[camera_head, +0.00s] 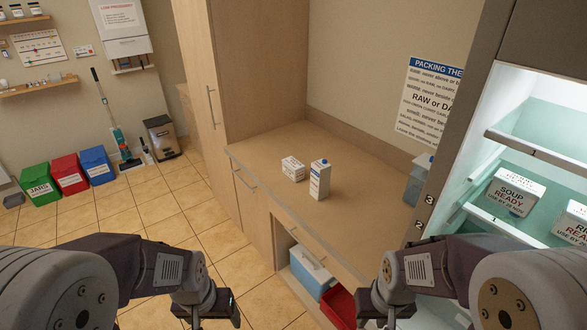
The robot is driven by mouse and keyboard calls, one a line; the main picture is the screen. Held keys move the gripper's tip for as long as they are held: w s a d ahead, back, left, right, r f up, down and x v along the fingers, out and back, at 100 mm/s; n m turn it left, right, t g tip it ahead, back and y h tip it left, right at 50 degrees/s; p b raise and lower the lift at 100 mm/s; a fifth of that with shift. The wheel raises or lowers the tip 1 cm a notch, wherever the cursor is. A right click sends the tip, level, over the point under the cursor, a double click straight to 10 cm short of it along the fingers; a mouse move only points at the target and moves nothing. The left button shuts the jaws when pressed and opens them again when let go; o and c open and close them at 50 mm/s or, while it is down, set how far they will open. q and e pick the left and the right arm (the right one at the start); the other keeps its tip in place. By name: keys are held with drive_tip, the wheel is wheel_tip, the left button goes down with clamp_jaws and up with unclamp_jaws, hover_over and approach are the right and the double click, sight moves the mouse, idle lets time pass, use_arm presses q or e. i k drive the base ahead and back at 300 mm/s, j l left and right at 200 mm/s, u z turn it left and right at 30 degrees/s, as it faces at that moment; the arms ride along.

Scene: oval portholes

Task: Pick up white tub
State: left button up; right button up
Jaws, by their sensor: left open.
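Two white tubs with printed labels stand in the lit fridge on the right. One tub, marked "SOUP READY" (514,193), is on a shelf; the other, marked "READY" (573,222), is cut off by the right edge. My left gripper (218,314) hangs low at the bottom, in front of the counter, open and apart from all of these. My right gripper (388,318) is low at the bottom, partly cut off; its jaws do not show clearly.
The tan counter (275,149) is mostly clear. Below it are a blue-and-white cooler (310,273) and a red bin (340,306). The fridge shelf edge (535,150) juts out at right.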

sight(294, 169)
drive_tip(key=i+j+u, duration=0.25)
drive_tip(key=i, duration=0.6)
drive_tip(key=i+j+u, duration=0.1)
drive_tip(key=i+u, duration=0.15)
drive_tip(key=i, duration=0.55)
